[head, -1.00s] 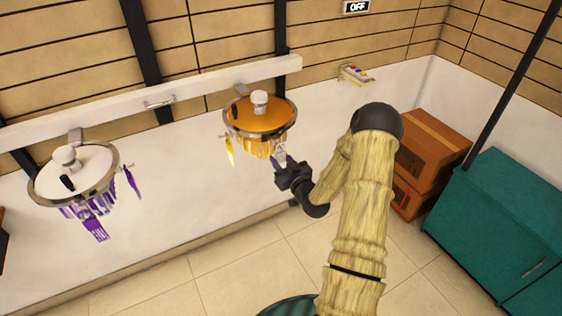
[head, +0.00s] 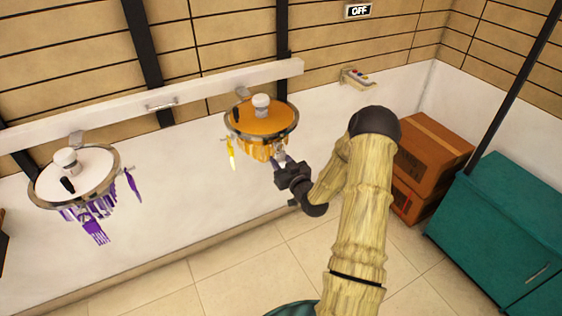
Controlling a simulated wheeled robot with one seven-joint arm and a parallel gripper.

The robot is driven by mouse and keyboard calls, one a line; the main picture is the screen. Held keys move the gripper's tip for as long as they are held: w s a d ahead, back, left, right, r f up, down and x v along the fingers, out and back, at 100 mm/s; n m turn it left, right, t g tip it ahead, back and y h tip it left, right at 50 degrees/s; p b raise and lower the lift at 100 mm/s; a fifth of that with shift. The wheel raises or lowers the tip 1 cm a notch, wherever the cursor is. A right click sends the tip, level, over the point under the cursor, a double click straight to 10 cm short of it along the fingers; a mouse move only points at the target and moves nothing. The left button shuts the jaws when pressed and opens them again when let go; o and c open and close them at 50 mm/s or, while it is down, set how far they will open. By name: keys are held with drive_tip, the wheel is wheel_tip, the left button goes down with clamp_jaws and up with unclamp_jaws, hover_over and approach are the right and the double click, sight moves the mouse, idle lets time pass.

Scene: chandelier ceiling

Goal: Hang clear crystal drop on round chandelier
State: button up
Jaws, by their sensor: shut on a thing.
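A round orange-topped chandelier (head: 262,119) with a metal rim and yellow drops hangs at the wall rail in the middle of the view. A second round chandelier (head: 72,178), white-topped with purple drops, hangs at the left. My gripper (head: 280,165) is just below the orange chandelier's right front rim. It is shut on a small pale, clear-looking piece (head: 280,156), seemingly the crystal drop. That piece is close to the rim and overlaps the hanging yellow drops in the picture; I cannot tell whether it touches them or a hook.
A white rail (head: 210,88) runs along the wall behind both chandeliers. Cardboard boxes (head: 431,150) and a teal cabinet (head: 505,230) stand on the right. The floor below is clear.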

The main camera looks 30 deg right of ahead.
drive_tip(key=shift+f, duration=0.2)
drive_tip(key=shift+a+f+b, duration=0.1)
drive_tip(key=shift+f+b, duration=0.2)
drive_tip(key=shift+b, duration=0.25)
drive_tip(key=shift+f+b, duration=0.25)
drive_tip(key=shift+b, duration=0.2)
idle(0.4)
drive_tip(key=o, duration=1.1)
drive_tip(key=shift+o, duration=0.3)
drive_tip(key=o, duration=0.6)
drive_tip(key=shift+c, duration=0.2)
drive_tip(key=shift+s, duration=0.1)
